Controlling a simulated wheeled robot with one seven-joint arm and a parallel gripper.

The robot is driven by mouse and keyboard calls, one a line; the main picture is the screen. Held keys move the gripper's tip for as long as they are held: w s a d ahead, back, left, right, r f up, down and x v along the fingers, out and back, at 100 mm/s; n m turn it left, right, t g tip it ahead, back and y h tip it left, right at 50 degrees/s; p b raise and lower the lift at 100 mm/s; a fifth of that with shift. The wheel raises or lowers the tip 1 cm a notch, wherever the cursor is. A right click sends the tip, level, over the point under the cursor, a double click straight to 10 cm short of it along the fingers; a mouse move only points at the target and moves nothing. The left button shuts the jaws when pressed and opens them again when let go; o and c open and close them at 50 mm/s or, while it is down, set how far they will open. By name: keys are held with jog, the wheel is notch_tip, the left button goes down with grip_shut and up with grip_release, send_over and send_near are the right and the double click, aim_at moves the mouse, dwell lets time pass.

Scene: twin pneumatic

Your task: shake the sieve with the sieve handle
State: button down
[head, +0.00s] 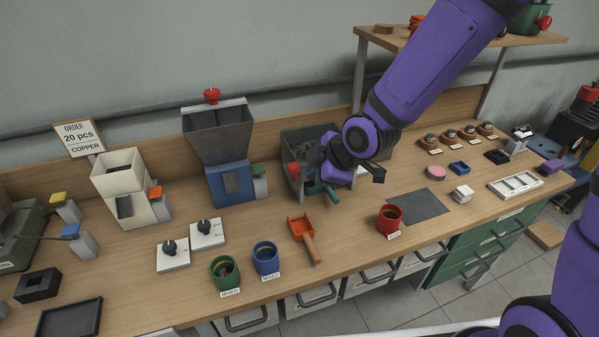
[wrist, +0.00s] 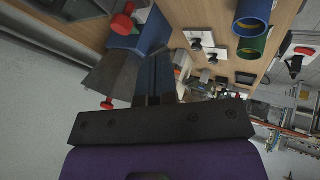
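My gripper (head: 326,170) is at the sieve's right front, partly hidden by my own wrist. In the wrist view, the fingers (wrist: 155,76) are close together, with nothing seen between them. The handle is not clear in that view, and I cannot tell whether the gripper touches it.
A blue hopper machine (head: 229,181) stands left of the sieve. An orange scoop (head: 303,237), a blue cup (head: 266,259), a green cup (head: 224,272) and a red cup (head: 389,218) stand in front. A grey mat (head: 420,206) lies right. A wooden shelf (head: 385,39) is above.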

aim_at(293, 166)
jog(key=w+a+f, duration=0.3)
jog(key=w+f, duration=0.2)
jog(key=w, duration=0.1)
jog(key=shift+w+a+f, duration=0.2)
jog(key=shift+w+f, duration=0.15)
jog(key=shift+w, duration=0.05)
jog(key=shift+w+a, duration=0.25)
jog(key=shift+w, duration=0.5)
jog(key=shift+w+a, duration=0.2)
jog(key=shift+w, duration=0.55)
jog(key=shift+s, duration=0.1)
